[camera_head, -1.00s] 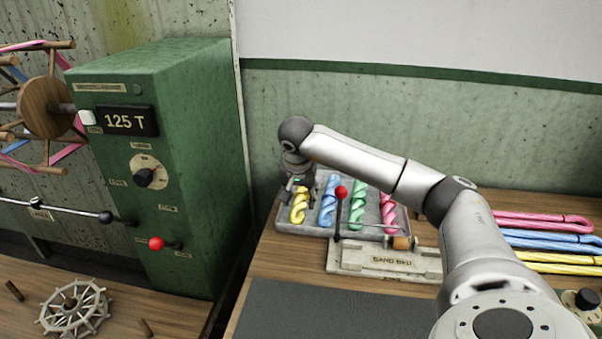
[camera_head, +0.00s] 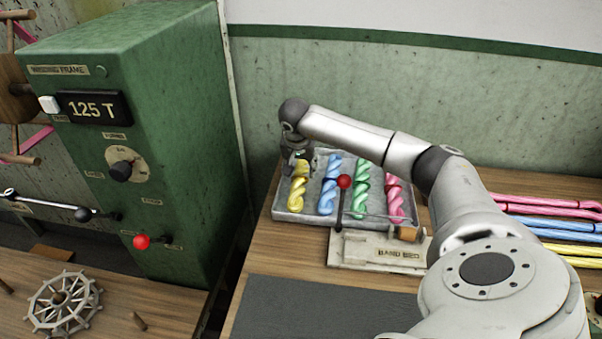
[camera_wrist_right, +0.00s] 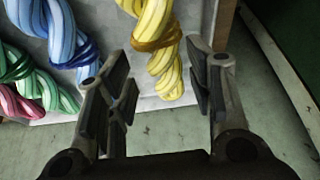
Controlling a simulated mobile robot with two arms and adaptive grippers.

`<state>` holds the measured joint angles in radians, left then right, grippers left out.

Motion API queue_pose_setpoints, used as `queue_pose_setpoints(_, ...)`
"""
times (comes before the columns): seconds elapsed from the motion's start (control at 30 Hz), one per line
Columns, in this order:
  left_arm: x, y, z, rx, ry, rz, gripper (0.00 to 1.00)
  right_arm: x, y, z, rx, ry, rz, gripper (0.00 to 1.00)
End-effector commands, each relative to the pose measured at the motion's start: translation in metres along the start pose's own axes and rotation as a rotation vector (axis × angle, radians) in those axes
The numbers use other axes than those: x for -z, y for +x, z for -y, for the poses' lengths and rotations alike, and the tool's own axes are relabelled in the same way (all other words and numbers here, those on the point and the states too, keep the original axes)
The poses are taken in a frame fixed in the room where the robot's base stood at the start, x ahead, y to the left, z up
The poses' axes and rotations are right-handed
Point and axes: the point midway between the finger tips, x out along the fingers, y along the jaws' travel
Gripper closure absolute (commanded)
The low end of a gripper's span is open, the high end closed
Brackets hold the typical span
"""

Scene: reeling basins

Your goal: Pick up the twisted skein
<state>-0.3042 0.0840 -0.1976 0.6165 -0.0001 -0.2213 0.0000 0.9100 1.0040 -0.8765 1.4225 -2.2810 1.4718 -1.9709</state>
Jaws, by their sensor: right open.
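Several twisted skeins lie side by side in a grey tray (camera_head: 290,217): a yellow skein (camera_head: 297,192) at the left, then a blue skein (camera_head: 329,184), a green skein (camera_head: 361,184) and a pink skein (camera_head: 394,198). My right gripper (camera_head: 299,163) is open and empty at the far end of the yellow skein. In the right wrist view, the yellow skein (camera_wrist_right: 152,28) with its darker band lies beyond and between the open fingers (camera_wrist_right: 158,72). I cannot tell the gap in height. My left gripper is not in view.
A sand bed block (camera_head: 372,252) with a red-knobbed lever (camera_head: 344,183) stands just in front of the tray. A green winding frame box (camera_head: 150,130) is at the left. Long straight skeins (camera_head: 550,222) lie at the right. A dark mat (camera_head: 310,310) covers the front.

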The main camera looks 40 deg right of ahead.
Motion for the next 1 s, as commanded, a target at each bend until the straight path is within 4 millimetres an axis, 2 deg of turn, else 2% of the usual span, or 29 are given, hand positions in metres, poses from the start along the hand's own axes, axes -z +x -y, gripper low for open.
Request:
queue_pose_setpoints(0.03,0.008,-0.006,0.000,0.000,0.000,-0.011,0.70,-0.001,0.007,0.000,-0.003,0.000,0.004,0.52)
queue_pose_setpoints(0.17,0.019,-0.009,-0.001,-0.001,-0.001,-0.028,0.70,-0.001,0.026,0.001,-0.001,0.000,0.003,0.52)
queue_pose_setpoints(0.3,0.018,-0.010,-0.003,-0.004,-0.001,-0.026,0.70,0.000,0.035,0.001,0.000,0.000,0.000,0.52)
queue_pose_setpoints(0.5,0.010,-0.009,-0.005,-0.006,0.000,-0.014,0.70,0.000,0.036,0.001,0.000,0.000,-0.001,0.52)
queue_pose_setpoints(0.57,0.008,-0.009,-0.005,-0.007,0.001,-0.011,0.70,0.000,0.036,0.001,0.000,0.000,0.000,0.57)
queue_pose_setpoints(0.8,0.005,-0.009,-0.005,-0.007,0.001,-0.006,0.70,0.000,0.036,0.001,0.000,0.000,0.000,0.87)
queue_pose_setpoints(1.0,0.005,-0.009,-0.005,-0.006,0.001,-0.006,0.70,0.000,0.036,0.001,0.000,0.000,-0.001,0.88)
